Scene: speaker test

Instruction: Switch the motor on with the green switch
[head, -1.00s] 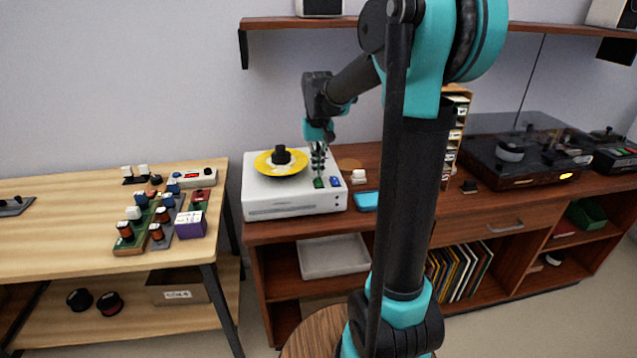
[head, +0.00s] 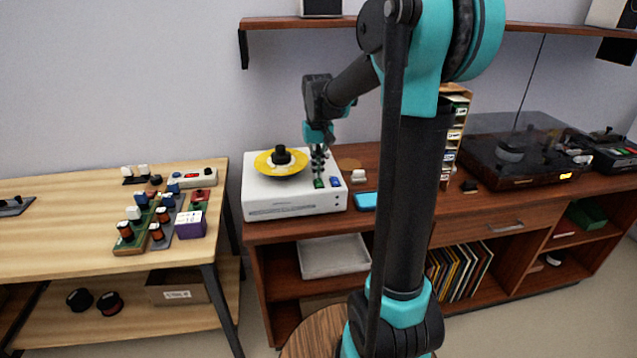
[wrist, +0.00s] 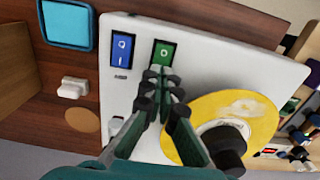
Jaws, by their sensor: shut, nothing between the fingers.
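The green switch (head: 318,183) sits on the top front right of the white motor box (head: 285,208), left of a blue switch (head: 335,182). In the wrist view the green switch (wrist: 163,53) shows just beyond my fingertips, with the blue switch (wrist: 122,46) beside it. My gripper (head: 318,172) is shut and empty, pointing down over the green switch; it also shows in the wrist view (wrist: 160,82). I cannot tell whether the fingertips touch the switch. A yellow disc (head: 265,166) with a black knob (head: 282,156) lies on top of the box.
A light blue flat item (head: 365,201) and a small white block (head: 358,175) lie right of the box on the brown cabinet. A turntable (head: 520,160) stands further right. A wooden table (head: 60,225) with several coloured parts stands left, across a gap.

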